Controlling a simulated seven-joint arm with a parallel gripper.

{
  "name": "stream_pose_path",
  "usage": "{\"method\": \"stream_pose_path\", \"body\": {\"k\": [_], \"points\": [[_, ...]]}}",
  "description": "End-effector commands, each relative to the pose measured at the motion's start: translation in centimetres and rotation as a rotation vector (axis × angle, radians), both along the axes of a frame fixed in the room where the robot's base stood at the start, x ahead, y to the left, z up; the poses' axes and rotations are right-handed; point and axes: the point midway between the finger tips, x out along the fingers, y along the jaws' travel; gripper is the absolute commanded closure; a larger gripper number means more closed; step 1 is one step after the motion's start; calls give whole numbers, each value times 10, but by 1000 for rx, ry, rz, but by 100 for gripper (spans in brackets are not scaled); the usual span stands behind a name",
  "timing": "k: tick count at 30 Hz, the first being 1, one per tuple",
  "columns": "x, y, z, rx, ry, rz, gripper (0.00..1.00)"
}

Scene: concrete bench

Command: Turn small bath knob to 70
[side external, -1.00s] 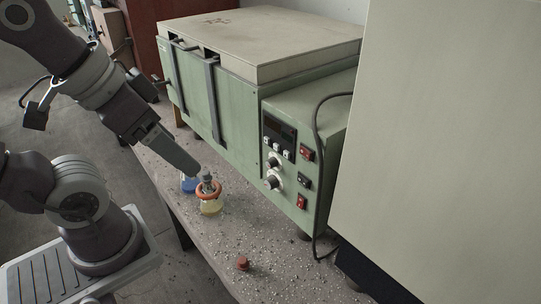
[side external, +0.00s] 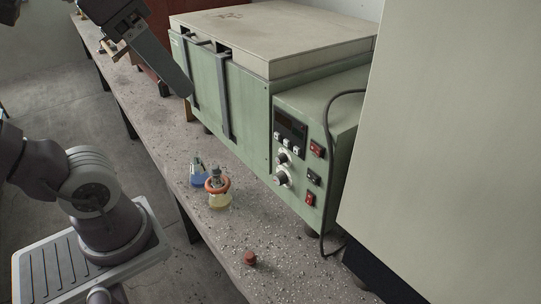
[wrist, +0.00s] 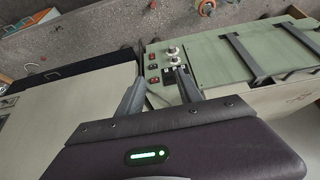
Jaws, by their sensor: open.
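The green bath (side external: 235,110) stands on the bench with its control panel at the right end. The small knob (side external: 283,157) sits under the display (side external: 290,130), just above a larger knob (side external: 281,178). The wrist view shows the small knob (wrist: 175,61) and the larger one (wrist: 173,50) beyond my fingertips. My gripper (wrist: 158,80) is open and empty, its two fingers spread apart. In the side view my gripper (side external: 187,94) is in front of the bath's left part, well away from the knobs. The dial marks are too small to read.
A brown stopper (side external: 250,258) lies nearer. Switches (side external: 313,180) line the panel's right. A large pale cabinet (side external: 440,140) fills the right.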

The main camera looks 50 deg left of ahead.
Motion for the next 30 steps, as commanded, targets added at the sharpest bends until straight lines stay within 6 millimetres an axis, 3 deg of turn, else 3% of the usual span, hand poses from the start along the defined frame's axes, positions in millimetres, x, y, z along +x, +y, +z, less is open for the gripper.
{"method": "stream_pose_path", "body": {"k": [3,11,15,18,20,23,26,30], "points": [[53,43,17,160,-143,39,58],[156,144,85,669,-453,-14,58],[210,183,132,1053,-597,-202,58],[249,189,149,1351,-685,-485,58],[264,182,142,1481,-732,-698,58],[271,164,112,1580,-809,-1036,58],[258,148,75,1578,-893,-1322,58],[217,132,27,1464,-1036,-1641,58]]}}
